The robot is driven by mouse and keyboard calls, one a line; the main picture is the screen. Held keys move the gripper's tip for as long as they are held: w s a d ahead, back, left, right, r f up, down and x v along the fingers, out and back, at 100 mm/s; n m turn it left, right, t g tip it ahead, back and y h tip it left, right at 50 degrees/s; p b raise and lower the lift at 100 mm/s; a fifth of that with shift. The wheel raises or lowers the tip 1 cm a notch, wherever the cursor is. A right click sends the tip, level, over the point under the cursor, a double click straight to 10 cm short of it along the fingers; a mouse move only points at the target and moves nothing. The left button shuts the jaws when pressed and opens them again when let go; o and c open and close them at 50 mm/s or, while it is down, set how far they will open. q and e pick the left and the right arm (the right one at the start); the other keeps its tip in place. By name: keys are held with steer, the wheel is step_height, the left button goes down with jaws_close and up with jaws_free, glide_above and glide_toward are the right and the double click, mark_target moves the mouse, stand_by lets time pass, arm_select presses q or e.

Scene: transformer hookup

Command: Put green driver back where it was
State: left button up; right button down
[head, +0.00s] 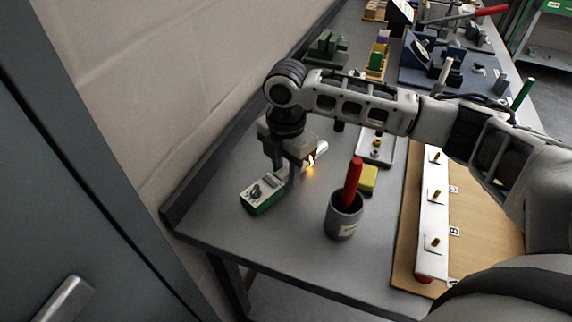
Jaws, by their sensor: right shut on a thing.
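A slim green handle (523,93), which looks like the green driver, stands out behind my right arm at the right; its lower end is hidden. A red-handled driver (352,182) stands tilted in a grey cup (343,219) on the bench. My right gripper (284,173) points down at the left part of the bench. My left gripper is not in view.
A silver cylinder with an orange glow (320,148) is beside my right gripper. A yellow block (368,179) is behind the cup. A wooden board (487,245) carries a white strip with brass studs (433,215). Fixtures crowd the back; the front-left bench (275,245) is clear.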

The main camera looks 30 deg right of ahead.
mark_target(287, 169)
steer(key=c, duration=1)
jaws_free()
steer(key=shift+c, duration=0.2)
steer(key=shift+r, duration=0.1)
step_height(287, 169, up, 12)
steer(key=shift+b, duration=0.4)
